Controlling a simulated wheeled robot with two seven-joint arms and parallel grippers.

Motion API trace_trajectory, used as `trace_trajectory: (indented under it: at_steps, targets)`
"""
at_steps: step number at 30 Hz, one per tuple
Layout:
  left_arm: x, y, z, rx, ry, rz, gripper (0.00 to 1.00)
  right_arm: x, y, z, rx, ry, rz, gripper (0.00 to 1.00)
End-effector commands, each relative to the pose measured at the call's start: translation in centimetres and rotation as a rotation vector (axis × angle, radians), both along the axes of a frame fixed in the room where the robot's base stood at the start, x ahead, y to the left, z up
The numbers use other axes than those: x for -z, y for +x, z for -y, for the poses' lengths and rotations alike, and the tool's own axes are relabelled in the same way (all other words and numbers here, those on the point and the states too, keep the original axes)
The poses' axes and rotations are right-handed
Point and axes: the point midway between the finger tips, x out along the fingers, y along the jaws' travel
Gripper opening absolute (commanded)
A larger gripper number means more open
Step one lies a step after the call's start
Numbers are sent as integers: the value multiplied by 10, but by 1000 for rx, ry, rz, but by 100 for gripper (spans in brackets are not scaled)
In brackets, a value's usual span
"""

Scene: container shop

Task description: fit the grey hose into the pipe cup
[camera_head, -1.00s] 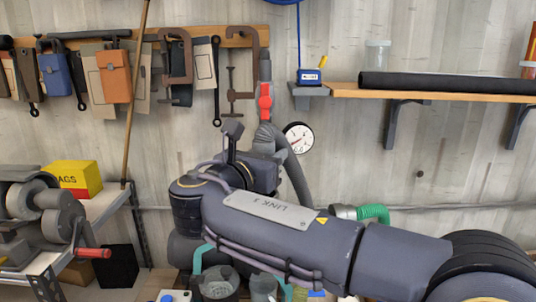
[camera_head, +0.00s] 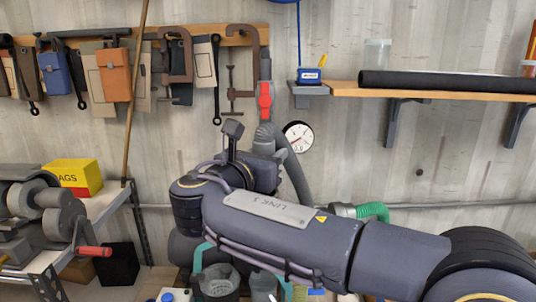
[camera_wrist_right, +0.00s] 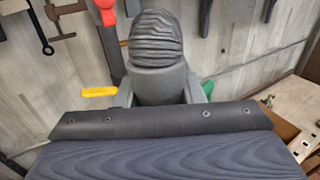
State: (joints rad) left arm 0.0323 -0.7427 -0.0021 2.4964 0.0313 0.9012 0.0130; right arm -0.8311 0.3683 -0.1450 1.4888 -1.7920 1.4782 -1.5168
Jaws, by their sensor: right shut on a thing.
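The grey hose (camera_head: 296,178) curves up from behind my right arm in the head view, its ribbed upper part close to the wall pipe. My right gripper (camera_head: 250,148) is shut on the hose near its upper end. In the right wrist view the hose (camera_wrist_right: 155,38) shows as a ribbed bend above a smooth grey collar, with gripper parts on both sides. A grey wall pipe with a red valve (camera_head: 265,100) comes down just above the hose in the head view. I cannot clearly make out the pipe cup or whether the hose touches it. My left gripper is not in view.
A round gauge (camera_head: 299,137) is right of the hose. A green hose (camera_head: 373,211) on a metal fitting is lower right. A shelf (camera_head: 440,92) bears a black roll. Clamps (camera_head: 245,75) and tools hang at upper left. A bench with a machine (camera_head: 42,205) stands left.

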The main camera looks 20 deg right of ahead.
Motion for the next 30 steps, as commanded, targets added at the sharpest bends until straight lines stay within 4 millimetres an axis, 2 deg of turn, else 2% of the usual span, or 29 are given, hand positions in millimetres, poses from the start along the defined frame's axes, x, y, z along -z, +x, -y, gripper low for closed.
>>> trace_trajectory:
  at_steps: [18,30]
  targets:
    - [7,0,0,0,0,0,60,14,0,0,0,-1,1,6]
    - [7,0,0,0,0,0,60,15,0,0,0,0,1,6]
